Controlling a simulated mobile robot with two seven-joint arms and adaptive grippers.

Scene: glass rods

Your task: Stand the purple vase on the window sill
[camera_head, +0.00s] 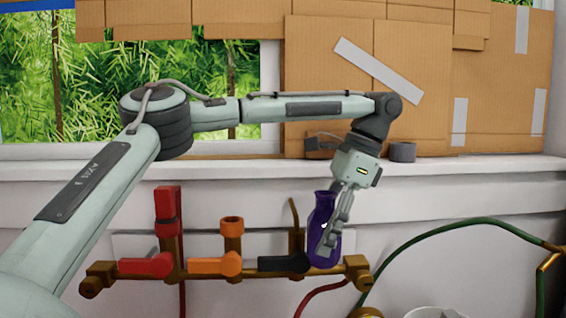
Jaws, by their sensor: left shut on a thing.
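The purple vase (322,214) is upright, in front of the wall below the window sill, near the right end of the brass pipe. My left gripper (328,250) points down and is shut on the vase, its fingers covering part of the vase's right side. The white window sill (440,170) runs across the view above the vase, behind my left arm. My right gripper is not in view.
A brass pipe manifold (205,272) with red, orange and black valve handles runs along the wall below the sill. A grey tape roll (402,152) sits on the sill. Cardboard (460,60) covers the window's right part. A green hose (440,238) curves at right.

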